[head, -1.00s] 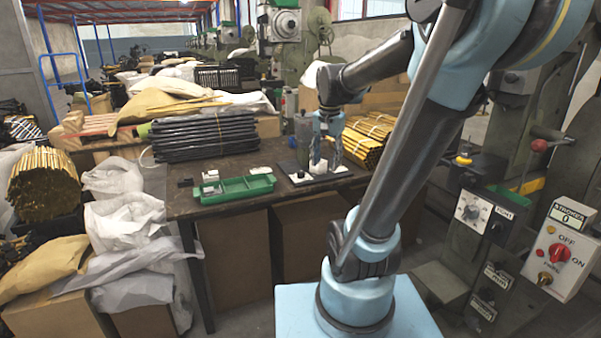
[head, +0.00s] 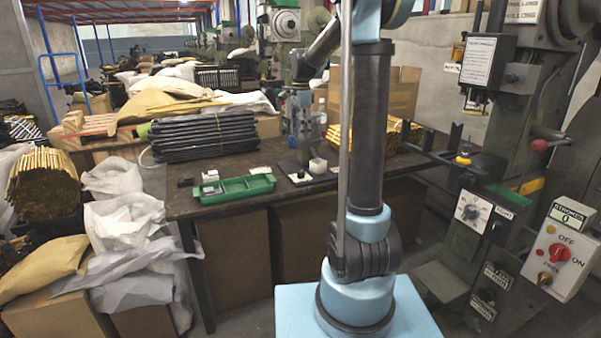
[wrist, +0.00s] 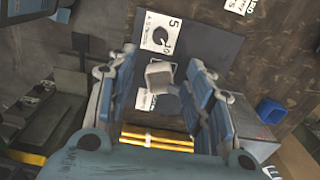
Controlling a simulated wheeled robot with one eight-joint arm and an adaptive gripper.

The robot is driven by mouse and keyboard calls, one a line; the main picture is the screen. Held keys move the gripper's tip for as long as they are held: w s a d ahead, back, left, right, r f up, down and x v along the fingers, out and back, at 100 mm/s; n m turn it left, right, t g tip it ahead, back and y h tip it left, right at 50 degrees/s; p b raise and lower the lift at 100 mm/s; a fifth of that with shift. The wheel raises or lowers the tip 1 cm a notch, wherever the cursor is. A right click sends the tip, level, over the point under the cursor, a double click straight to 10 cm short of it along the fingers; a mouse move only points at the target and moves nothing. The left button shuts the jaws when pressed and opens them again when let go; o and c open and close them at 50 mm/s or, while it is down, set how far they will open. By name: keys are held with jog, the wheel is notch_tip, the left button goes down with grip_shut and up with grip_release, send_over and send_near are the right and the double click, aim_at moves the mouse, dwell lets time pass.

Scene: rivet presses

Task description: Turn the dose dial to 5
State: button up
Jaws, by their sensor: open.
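In the wrist view, a white dial plate (wrist: 160,36) with a dark round knob and the printed numbers 5 and 10 lies on a dark board (wrist: 202,42). The knob's exact setting is too small to read. My gripper (wrist: 162,62) is open and empty above the board. A pale block or cup (wrist: 159,74) shows between its fingers, apart from them as far as I can tell. Another dial (head: 472,212) is on the press.
A green tray (head: 232,189) and a dark rod stack (head: 205,137) are on the table left of the board. Brass rods (head: 400,136) lie to its right. A switch box (head: 560,250) is on the right press. A blue cup (wrist: 270,110) shows in the wrist view.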

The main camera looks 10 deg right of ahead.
aim_at(301, 171)
notch_tip(301, 171, down, 18)
jog(key=shift+w+r, duration=0.1)
jog(key=shift+r, duration=0.15)
dwell(0.5)
jog(key=c, duration=1)
